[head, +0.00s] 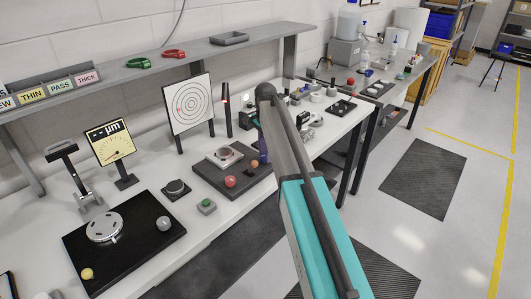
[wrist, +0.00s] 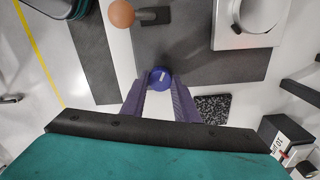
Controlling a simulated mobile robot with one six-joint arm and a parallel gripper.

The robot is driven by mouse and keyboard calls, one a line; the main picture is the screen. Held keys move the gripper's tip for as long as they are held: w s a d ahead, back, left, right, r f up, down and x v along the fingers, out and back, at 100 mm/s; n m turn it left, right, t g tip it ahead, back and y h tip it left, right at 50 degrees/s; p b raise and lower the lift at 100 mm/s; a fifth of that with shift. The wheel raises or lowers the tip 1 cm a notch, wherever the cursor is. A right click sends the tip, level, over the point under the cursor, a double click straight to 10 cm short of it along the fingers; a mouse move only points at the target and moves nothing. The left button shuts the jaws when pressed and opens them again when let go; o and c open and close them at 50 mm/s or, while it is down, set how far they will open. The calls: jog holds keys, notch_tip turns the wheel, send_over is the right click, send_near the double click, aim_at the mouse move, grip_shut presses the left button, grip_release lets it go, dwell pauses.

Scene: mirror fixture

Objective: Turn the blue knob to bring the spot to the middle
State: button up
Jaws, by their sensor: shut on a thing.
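The blue knob (wrist: 161,77) sits at the edge of a dark plate (wrist: 195,62) in the wrist view. My gripper (wrist: 160,80) has its two purple fingers closed on the knob's sides. In the head view my gripper (head: 264,153) shows only as a bit of purple beside the fixture, and the knob is hidden there. The white target card (head: 200,84) with concentric rings stands behind the fixture. A small red spot (head: 179,109) shows on it, left of and slightly below the rings' middle.
The dark fixture plate (head: 212,181) also bears a silver block (head: 224,156), a red knob (head: 230,181) and an orange knob (head: 254,164), which shows in the wrist view (wrist: 121,13). A shelf (head: 150,66) runs above the bench.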

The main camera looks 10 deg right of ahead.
jog(key=shift+d+r+m, duration=0.1)
jog(key=shift+m, duration=0.2)
jog(key=o, duration=1.1)
jog(key=shift+c, duration=0.2)
notch_tip(320, 180, up, 14)
jog(key=b, duration=0.3)
dwell(0.4)
